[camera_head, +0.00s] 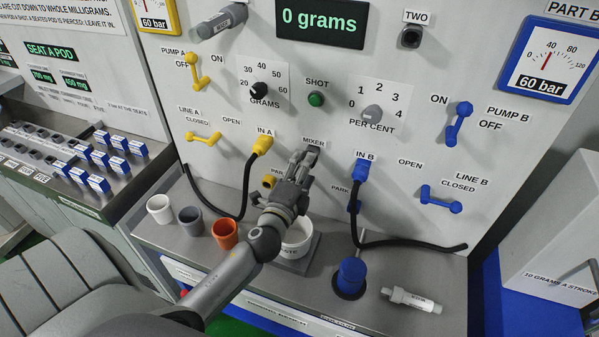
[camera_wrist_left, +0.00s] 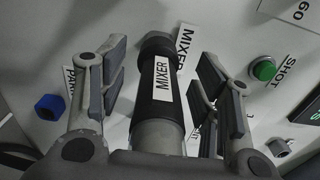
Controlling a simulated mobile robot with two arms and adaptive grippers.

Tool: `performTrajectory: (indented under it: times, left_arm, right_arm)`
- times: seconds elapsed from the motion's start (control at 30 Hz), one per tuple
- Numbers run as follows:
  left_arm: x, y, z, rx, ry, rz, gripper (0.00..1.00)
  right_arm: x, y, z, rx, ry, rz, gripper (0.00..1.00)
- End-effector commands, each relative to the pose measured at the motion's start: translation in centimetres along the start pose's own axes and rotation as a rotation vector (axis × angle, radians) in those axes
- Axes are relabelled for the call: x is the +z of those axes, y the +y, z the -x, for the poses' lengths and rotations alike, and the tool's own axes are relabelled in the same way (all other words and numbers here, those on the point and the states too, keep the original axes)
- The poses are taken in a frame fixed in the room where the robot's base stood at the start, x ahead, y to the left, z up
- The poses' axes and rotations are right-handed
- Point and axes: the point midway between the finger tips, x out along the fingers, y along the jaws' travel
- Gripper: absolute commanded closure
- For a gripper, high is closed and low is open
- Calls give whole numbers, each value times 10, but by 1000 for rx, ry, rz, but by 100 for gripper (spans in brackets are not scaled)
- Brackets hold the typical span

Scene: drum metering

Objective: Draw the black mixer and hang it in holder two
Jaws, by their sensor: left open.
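The black mixer (camera_wrist_left: 162,82), a dark cylinder with a white MIXER label, sits at the panel in the left wrist view. My left gripper (camera_wrist_left: 160,75) is open, with its fingers on either side of the mixer. In the head view my left gripper (camera_head: 303,165) is just below the MIXER label on the panel and largely hides the mixer. Holder two (camera_head: 411,37), a dark socket under the TWO label, is at the top right of the panel and looks empty. My right gripper is not in view.
A grey cylinder (camera_head: 218,22) sticks out at the upper left. Yellow (camera_head: 262,146) and blue (camera_head: 361,170) plugs with black hoses flank the gripper. Below are several cups (camera_head: 224,233), a waste container (camera_head: 297,237), a blue-topped item (camera_head: 351,277) and a clear tube (camera_head: 411,299).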

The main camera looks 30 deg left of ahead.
Motion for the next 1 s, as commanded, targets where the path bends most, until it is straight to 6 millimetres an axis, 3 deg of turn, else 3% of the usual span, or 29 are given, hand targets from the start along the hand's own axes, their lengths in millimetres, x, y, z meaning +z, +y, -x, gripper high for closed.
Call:
performTrajectory:
  times: [0.03, 0.57, 1.0]
  left_arm:
    - [4, -16, -7, -31, -6, -2, 41]
    - [4, -13, -7, -29, -7, -2, 41]
    - [4, -11, -8, -27, -7, -2, 97]
  right_arm:
    - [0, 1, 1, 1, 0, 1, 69]
    - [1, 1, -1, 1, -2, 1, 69]
    - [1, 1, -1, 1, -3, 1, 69]
